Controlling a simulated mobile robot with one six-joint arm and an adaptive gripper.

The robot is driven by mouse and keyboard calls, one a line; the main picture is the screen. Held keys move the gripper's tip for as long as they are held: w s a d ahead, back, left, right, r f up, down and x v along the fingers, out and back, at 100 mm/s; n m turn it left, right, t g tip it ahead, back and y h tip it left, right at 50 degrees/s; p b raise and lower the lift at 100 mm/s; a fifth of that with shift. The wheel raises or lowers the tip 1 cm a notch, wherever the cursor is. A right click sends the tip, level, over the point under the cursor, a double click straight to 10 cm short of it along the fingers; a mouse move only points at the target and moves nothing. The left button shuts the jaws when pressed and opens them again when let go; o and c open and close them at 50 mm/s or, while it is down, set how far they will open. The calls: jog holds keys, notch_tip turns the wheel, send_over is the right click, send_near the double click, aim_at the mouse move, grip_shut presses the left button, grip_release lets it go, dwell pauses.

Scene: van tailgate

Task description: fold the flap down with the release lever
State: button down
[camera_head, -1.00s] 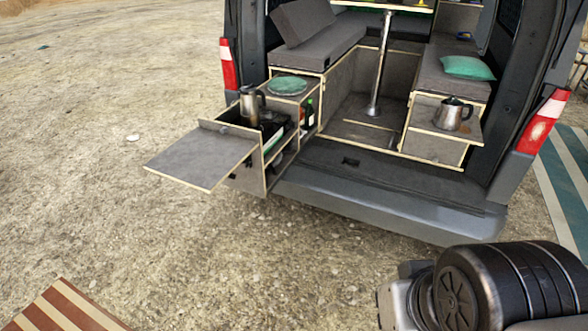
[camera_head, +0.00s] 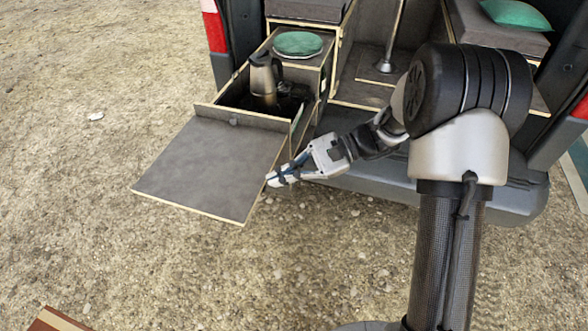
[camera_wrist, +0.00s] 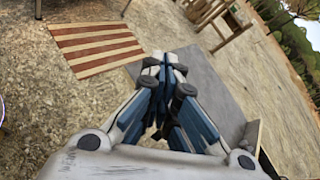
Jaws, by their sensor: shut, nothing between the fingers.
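The flap (camera_head: 205,165) is a flat grey panel with a pale edge. It sticks out level from the front of the pulled-out drawer box (camera_head: 225,108). A small dark grey piece (camera_head: 234,122) sits at the flap's inner edge; I cannot tell for sure that it is the release lever. My gripper (camera_head: 273,181) is shut and empty, close to the flap's right edge; I cannot tell whether it touches. In the wrist view my gripper (camera_wrist: 165,63) points forward with the flap (camera_wrist: 207,72) behind and right of the fingertips, partly hidden by them.
The van bumper (camera_head: 400,185) lies under my arm. A striped mat (camera_wrist: 93,45) and wooden furniture (camera_wrist: 215,15) are beyond. Ground left of the flap is clear.

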jog(key=w+d+f+m+t+y+b, duration=0.1)
jog(key=w+d+f+m+t+y, duration=0.15)
jog(key=w+f+m+t, duration=0.6)
jog(key=w+d+f+m+t+y+b, duration=0.1)
jog(key=d+f+m+y+b, duration=0.15)
jog(key=f, duration=1.15)
jog(key=p+x, duration=0.1)
jog(key=x, duration=1)
jog(key=shift+s+a+r+y, duration=0.2)
jog(key=shift+s+r+y, duration=0.1)
jog(key=shift+y, duration=0.1)
jog(key=shift+w, duration=0.1)
jog(key=shift+p, duration=0.3)
